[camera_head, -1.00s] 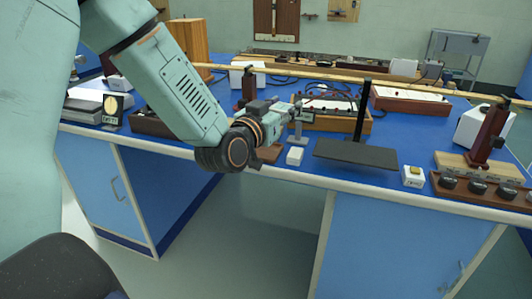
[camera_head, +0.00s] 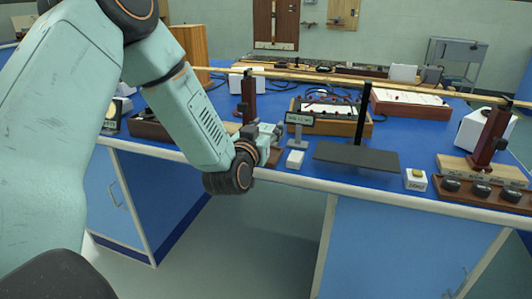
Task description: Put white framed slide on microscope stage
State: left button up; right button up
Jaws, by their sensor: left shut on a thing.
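My left gripper (camera_head: 275,132) reaches in from the left over the bench's front edge. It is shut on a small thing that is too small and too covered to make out. I cannot clearly pick out a white framed slide. My right gripper is not in view.
A small labelled stand (camera_head: 299,121) is close beside the gripper. Behind it are a wooden-framed box (camera_head: 330,126) and a long wooden rail (camera_head: 380,84). A white button box (camera_head: 415,180) and a wooden knob tray (camera_head: 480,191) stand at right. Bare blue bench (camera_head: 402,137) lies behind the platform.

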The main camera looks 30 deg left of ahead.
pick_arm(q)
notch_tip(320, 180, down, 5)
jog(key=shift+f+b, duration=0.1)
jog(key=shift+b, duration=0.7)
jog(key=shift+w+f, duration=0.1)
jog(key=shift+f, duration=0.1)
jog(key=o, duration=0.8)
jog(key=shift+f, duration=0.15)
jog(key=o, duration=0.3)
